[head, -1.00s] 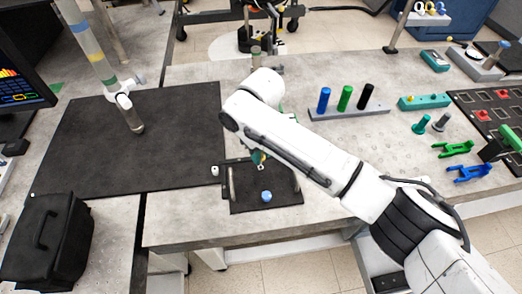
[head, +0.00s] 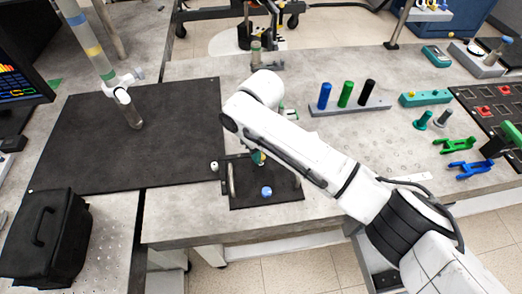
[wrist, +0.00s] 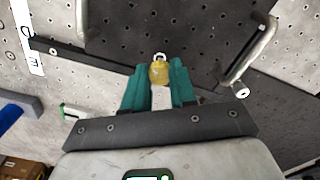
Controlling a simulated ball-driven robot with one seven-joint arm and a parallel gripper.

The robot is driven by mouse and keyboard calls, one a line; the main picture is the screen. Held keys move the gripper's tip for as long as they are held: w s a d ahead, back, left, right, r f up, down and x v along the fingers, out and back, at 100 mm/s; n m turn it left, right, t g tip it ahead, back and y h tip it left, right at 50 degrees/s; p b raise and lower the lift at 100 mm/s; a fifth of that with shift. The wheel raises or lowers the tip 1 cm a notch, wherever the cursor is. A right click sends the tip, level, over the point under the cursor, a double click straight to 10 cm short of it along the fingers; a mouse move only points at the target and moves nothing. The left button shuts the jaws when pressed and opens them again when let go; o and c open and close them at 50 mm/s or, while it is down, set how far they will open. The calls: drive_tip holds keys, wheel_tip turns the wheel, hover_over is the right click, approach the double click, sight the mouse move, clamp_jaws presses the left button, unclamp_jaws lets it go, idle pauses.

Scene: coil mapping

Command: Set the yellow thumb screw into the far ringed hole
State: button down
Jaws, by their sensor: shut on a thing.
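My gripper (wrist: 158,88) has teal fingers shut on the yellow thumb screw (wrist: 160,73), which shows between the fingertips in the wrist view. A pale ring (wrist: 159,56) shows just beyond the screw's tip; the screw partly covers it, and I cannot tell whether they touch. In the head view my gripper (head: 256,156) is over the back part of a black plate (head: 285,200), largely hidden behind my arm. A blue knob (head: 266,191) stands nearer the front of that plate.
A metal bar handle (wrist: 248,52) rises from the plate at the right in the wrist view, and another bar (head: 231,181) stands at the plate's left in the head view. A rack of blue, green and black pegs (head: 350,106) stands to the right. A black case (head: 45,240) sits front left.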

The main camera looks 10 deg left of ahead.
drive_tip(key=shift+f+b, duration=0.55)
drive_tip(key=shift+f, duration=0.55)
idle(0.7)
drive_tip(key=shift+s+f+m, duration=0.1)
drive_tip(key=shift+s+m, duration=0.05)
drive_tip(key=shift+m, duration=0.95)
drive_tip(key=m, duration=0.3)
drive_tip(key=c, duration=0.8)
unclamp_jaws()
drive_tip(key=shift+r, duration=0.2)
wheel_tip(320, 180, up, 11)
drive_tip(key=shift+f, duration=0.2)
